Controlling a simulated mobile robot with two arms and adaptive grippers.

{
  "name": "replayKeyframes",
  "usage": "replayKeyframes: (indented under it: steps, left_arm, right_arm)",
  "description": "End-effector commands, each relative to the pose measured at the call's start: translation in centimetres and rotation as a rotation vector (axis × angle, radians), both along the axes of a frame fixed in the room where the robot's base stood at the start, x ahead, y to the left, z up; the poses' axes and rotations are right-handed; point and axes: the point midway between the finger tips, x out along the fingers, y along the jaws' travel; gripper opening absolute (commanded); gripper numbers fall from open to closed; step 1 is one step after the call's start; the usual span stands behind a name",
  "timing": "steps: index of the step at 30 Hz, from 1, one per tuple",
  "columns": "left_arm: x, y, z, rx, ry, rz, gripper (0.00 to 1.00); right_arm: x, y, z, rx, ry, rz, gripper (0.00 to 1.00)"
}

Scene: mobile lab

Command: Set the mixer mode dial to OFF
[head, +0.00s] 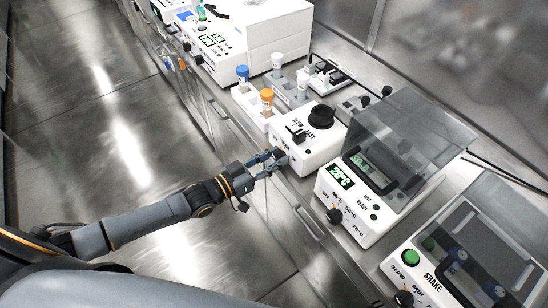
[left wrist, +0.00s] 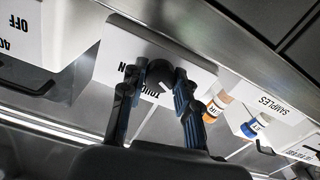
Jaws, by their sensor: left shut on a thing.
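The mixer (head: 318,152) is a small white box with a black round cup on top and a black knob beside the words SLOW and FAST. My left gripper (head: 278,158) is at its front face, shut on the black mode dial (left wrist: 160,74). The left wrist view shows the dial between the two fingertips of my left gripper (left wrist: 160,88). Lettering like TOUCH and ON shows beside the dial on the mixer's white face, partly covered by the fingers. The dial's pointer and its exact setting cannot be made out. My right gripper is not in view.
A heater block (head: 342,181) with a clear lid and a shaker (head: 430,262) stand to the right along the bench. Tubes with a blue cap (head: 242,71) and an orange cap (head: 267,94) stand just left of the mixer. The floor at left is clear.

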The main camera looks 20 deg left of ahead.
Motion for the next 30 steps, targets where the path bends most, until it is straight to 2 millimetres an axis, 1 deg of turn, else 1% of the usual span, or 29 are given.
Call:
replayKeyframes:
  steps: [10, 11, 12, 20, 23, 26, 30]
  left_arm:
    - [0.0, 0.0, -0.1, -0.003, 0.005, 0.001, 0.00]
    - [0.0, 0.0, -0.1, -0.003, 0.005, 0.001, 0.35]
    - [0.0, 0.0, -0.1, -0.003, 0.005, 0.001, 0.41]
    - [0.0, 0.0, 0.0, -0.002, 0.003, 0.000, 0.41]
    - [-0.3, 0.2, -0.1, -0.001, 0.004, 0.001, 0.41]
    - [-1.2, 1.0, -0.1, -0.001, 0.004, 0.001, 0.41]
    - [-3.5, 2.7, -0.2, 0.001, 0.007, 0.000, 0.41]
  right_arm:
    - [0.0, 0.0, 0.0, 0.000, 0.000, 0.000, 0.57]
    - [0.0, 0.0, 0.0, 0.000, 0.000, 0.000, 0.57]
    - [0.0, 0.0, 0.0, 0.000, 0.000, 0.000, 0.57]
    - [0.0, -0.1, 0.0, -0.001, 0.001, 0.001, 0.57]
    - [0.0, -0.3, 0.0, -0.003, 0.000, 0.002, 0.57]
    - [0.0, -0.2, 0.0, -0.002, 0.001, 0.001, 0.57]
    - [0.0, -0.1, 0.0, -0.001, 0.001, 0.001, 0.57]
